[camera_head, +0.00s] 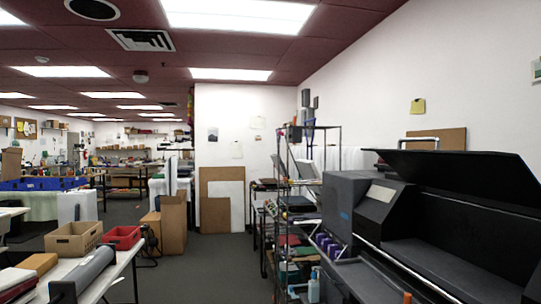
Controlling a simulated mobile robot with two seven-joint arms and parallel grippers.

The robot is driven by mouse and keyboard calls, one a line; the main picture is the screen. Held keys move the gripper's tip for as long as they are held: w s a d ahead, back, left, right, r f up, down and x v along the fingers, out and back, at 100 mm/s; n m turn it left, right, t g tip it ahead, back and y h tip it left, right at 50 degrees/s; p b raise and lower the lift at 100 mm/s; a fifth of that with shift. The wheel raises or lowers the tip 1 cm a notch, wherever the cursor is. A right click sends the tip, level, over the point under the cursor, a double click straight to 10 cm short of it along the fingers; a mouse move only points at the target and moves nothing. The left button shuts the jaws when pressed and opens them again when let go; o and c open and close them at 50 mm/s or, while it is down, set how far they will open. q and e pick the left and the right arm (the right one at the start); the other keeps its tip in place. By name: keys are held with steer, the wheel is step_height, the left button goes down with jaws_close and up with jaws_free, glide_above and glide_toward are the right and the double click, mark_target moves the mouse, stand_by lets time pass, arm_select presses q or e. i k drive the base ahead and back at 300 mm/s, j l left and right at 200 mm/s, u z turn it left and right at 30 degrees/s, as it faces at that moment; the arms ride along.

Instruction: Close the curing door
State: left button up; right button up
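The curing door (463,176) is a dark, flat panel at the right, apparently the raised lid of a large black and grey machine (345,201). It stands open, tilted up over the machine's dark interior (470,235). A light handle or bar (408,140) shows behind the panel's far edge; I cannot tell whether it belongs to the door. Neither of my grippers is in view.
A white table (110,272) at the left holds a cardboard box (74,238), a red bin (122,237) and a grey roll (85,273). A wire shelf rack (290,195) stands left of the machine. Grey carpet (205,265) between table and rack is clear.

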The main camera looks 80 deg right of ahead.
mark_target(504, 177)
steer(key=z, duration=1.45)
